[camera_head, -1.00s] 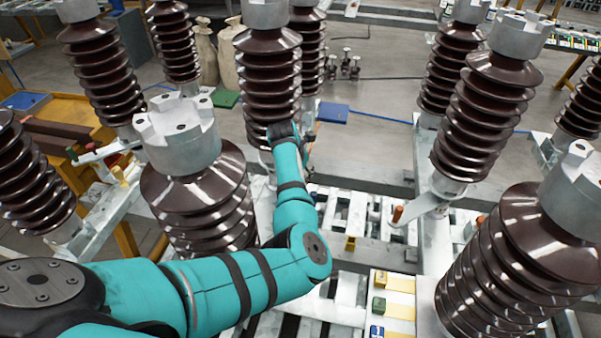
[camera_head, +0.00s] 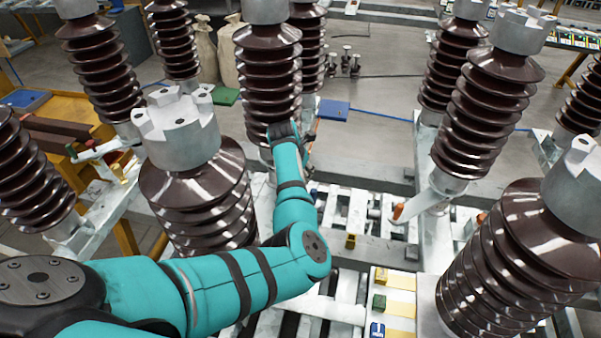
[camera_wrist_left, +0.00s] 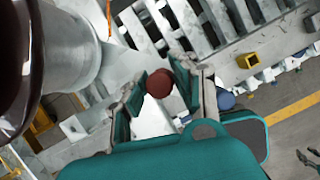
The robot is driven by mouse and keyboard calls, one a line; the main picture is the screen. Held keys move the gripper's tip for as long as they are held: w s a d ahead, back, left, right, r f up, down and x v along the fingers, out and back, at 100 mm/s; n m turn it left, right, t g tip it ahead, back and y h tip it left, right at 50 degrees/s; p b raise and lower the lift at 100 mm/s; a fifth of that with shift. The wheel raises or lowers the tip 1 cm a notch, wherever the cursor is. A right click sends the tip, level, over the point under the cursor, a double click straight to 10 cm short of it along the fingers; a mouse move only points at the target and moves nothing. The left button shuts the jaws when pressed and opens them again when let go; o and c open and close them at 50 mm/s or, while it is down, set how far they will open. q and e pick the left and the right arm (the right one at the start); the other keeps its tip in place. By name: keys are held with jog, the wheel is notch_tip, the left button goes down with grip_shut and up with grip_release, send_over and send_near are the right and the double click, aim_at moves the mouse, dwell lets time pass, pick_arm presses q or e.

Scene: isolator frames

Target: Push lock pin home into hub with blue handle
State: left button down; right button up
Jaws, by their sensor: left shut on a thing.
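My left gripper (camera_wrist_left: 167,82) is shut on a dark red-brown round knob (camera_wrist_left: 159,83), which sits between its two fingers in the left wrist view. In the head view my left arm reaches forward, and its gripper is mostly hidden behind the wrist, beside a brown ribbed insulator (camera_head: 268,75). A blue rounded piece (camera_wrist_left: 226,99) shows just right of the fingers; I cannot tell whether it is the blue handle. I cannot make out the lock pin or the hub's hole. My right gripper is not in view.
A large insulator with a notched grey cap (camera_head: 178,128) stands close to the left of my forearm. Another insulator (camera_head: 505,260) stands at the right. White rails and an orange-tipped lever (camera_head: 397,211) lie between them. Open floor (camera_head: 385,95) shows beyond.

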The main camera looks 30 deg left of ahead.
pick_arm(q)
jog(key=shift+f, duration=0.5)
jog(key=shift+f+b, duration=0.85)
jog(key=shift+f, duration=0.4)
jog(key=c, duration=1)
grip_release()
jog(key=shift+o, duration=0.2)
jog(key=shift+r, duration=0.1)
jog(key=shift+r, duration=0.35)
notch_tip(320, 180, up, 9)
jog(key=shift+r, duration=0.1)
